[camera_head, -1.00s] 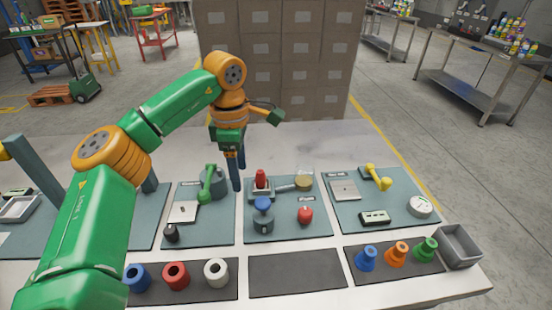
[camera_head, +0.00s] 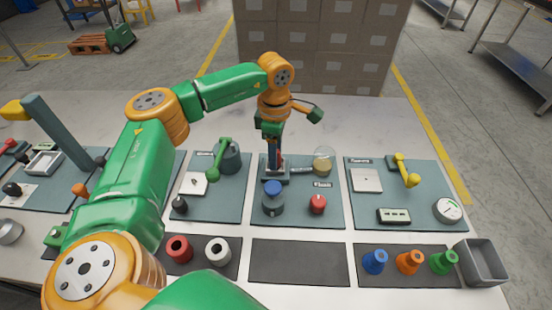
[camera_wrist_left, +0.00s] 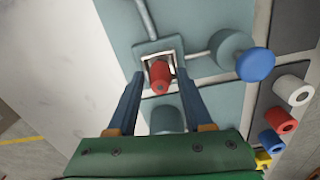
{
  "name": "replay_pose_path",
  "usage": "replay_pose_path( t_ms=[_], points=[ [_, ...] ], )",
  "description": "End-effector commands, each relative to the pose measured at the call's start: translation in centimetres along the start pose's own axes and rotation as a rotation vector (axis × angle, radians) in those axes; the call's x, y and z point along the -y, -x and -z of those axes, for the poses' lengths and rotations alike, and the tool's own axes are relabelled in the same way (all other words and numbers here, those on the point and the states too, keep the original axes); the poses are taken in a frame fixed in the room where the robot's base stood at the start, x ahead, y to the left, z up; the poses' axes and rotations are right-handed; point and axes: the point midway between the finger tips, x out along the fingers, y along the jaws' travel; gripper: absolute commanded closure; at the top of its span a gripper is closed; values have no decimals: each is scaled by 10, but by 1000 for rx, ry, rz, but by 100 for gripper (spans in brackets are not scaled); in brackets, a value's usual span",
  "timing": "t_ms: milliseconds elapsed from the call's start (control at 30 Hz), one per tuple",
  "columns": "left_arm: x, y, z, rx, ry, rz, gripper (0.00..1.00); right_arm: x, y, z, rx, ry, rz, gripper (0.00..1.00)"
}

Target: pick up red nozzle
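The red nozzle (camera_wrist_left: 160,76) sits in a square grey holder (camera_wrist_left: 143,49) on a teal panel in the left wrist view. My left gripper (camera_wrist_left: 161,82) is open, with one blue finger on each side of the nozzle. The nozzle lies between the fingertips with visible gaps; I cannot tell exactly how deep they reach. In the head view my left gripper (camera_head: 274,164) points down over the holder, and its fingers mostly hide the nozzle. My right gripper is not in view.
A blue-topped knob (camera_head: 273,190) and a red knob (camera_head: 317,204) stand in front of the holder, a round tan-filled part (camera_head: 323,161) to its right. A green lever (camera_head: 221,158) stands to the left. An empty dark mat (camera_head: 299,263) lies at the front.

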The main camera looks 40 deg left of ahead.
Motion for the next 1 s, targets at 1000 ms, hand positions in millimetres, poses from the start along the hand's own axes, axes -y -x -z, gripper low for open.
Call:
replay_pose_path(
  t_ms=[1000],
  points=[
    [74,101,2,-2,-7,-9,100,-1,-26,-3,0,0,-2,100]
  ],
)
